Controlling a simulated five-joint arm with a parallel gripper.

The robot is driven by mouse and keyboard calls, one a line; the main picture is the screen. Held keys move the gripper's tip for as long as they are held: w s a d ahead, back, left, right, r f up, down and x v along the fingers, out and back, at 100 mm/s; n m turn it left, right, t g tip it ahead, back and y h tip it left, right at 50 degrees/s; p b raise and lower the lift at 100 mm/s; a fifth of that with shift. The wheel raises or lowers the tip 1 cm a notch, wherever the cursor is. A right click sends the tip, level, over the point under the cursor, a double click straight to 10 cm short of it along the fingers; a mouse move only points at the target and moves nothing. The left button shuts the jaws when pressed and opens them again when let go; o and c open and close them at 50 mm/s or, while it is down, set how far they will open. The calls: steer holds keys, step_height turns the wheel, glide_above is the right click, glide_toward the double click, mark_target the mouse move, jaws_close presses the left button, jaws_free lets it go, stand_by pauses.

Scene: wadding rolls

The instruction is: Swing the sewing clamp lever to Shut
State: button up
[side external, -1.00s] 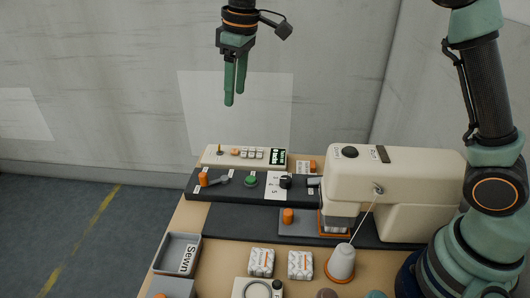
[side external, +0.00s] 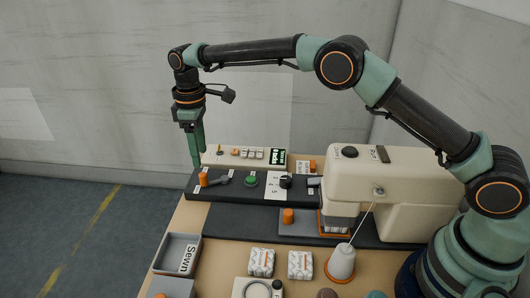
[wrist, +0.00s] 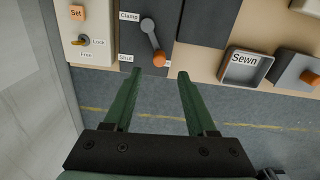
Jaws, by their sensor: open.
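The clamp lever is a grey arm (wrist: 152,40) with an orange knob (wrist: 158,58), on a dark panel by the "Clamp" label. The "Shut" label (wrist: 126,57) is left of the knob in the wrist view; another label is partly hidden beside the knob. In the side view the orange knob (side external: 203,180) is at the panel's left end. My gripper (wrist: 160,74) is open and empty, its fingertips apart on either side of the knob's line, just short of it in the picture. In the side view my gripper (side external: 197,167) hangs pointing down close to the knob; contact cannot be told.
A cream control box (side external: 245,156) with a small toggle stands behind the panel. A green button (side external: 250,181) and a black dial (side external: 285,182) are right of the lever. The sewing machine (side external: 400,175) stands at right; the grey "Sewn" tray (side external: 160,262) is in front.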

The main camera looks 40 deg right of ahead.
mark_target(203, 174)
step_height(203, 174, down, 7)
steer(key=shift+f, duration=0.2)
steer(key=shift+c, duration=0.4)
jaws_close()
